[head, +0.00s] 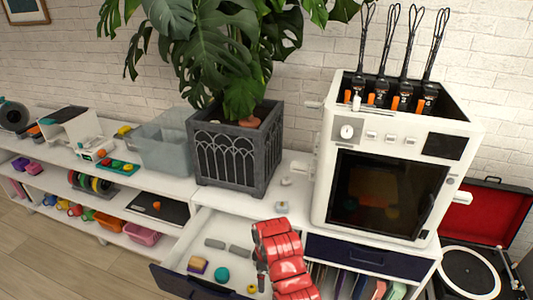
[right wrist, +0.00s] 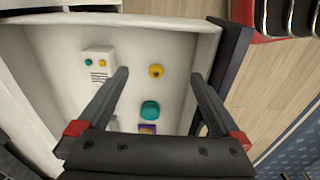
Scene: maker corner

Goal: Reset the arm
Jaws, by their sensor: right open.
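My right arm is red and comes in at the bottom middle of the head view. It reaches over an open drawer (head: 208,232). In the right wrist view my right gripper (right wrist: 160,76) is open, its two dark fingers apart with nothing held between them. Below it in the drawer lie a teal round piece (right wrist: 149,110), a small yellow piece (right wrist: 156,71) and a white block with teal and yellow buttons (right wrist: 98,66). A purple and yellow piece (right wrist: 147,128) is partly hidden by the gripper body. My left gripper is not in view.
A white oven-like machine (head: 388,190) stands right of a planter (head: 240,150) with a large plant. Grey bins (head: 165,145) and shelves with small items are at left. A record player (head: 470,270) sits at lower right. Wooden floor is clear at lower left.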

